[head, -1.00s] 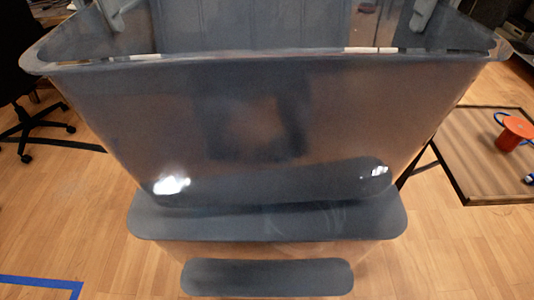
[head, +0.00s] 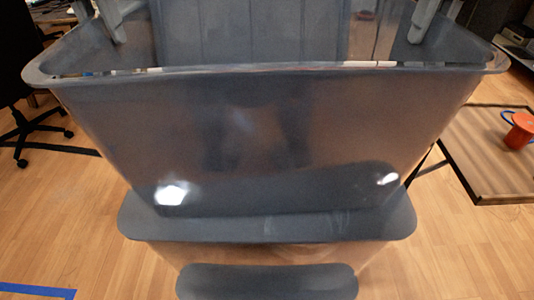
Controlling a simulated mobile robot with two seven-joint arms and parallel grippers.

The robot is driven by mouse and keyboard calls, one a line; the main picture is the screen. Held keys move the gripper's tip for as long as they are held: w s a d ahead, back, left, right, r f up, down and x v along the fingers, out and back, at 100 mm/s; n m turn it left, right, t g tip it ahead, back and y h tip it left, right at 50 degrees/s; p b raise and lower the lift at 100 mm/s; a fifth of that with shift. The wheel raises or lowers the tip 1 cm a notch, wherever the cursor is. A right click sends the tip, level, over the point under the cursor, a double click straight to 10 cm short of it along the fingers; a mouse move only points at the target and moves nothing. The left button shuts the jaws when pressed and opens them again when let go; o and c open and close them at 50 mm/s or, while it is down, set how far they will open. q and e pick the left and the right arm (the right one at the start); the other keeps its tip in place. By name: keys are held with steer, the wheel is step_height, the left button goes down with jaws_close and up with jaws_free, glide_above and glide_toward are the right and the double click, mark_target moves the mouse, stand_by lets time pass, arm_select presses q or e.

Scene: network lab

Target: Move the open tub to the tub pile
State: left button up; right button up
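The open tub (head: 250,130), grey and see-through, fills the upper middle of the head view, its front rim facing me. My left gripper (head: 118,38) and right gripper (head: 416,40) show as pale grey parts at the tub's left and right sides, behind the front rim. Their fingertips are not clear, so I cannot tell whether they are shut on its walls. The tub pile (head: 270,230) shows below, with a broad grey top and a narrower grey part under it. The tub's base overlaps that top in the picture; I cannot tell whether they touch.
A black office chair (head: 38,130) stands at the left. Blue tape (head: 38,291) marks the floor at lower left. The wooden floor on both sides is mostly clear.

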arm_select(q)
steer(key=o, duration=0.4)
steer(key=shift+s, duration=0.1)
steer(key=shift+c, duration=0.2)
arm_select(e)
steer(key=o, duration=0.4)
steer(key=shift+s+r, duration=0.1)
steer(key=shift+c, duration=0.2)
arm_select(q)
steer(key=shift+r, duration=0.15)
steer(key=r, duration=0.7)
steer(key=shift+a+r, duration=0.1)
steer(key=shift+a, duration=0.2)
arm_select(e)
steer(key=shift+r, duration=4.95)
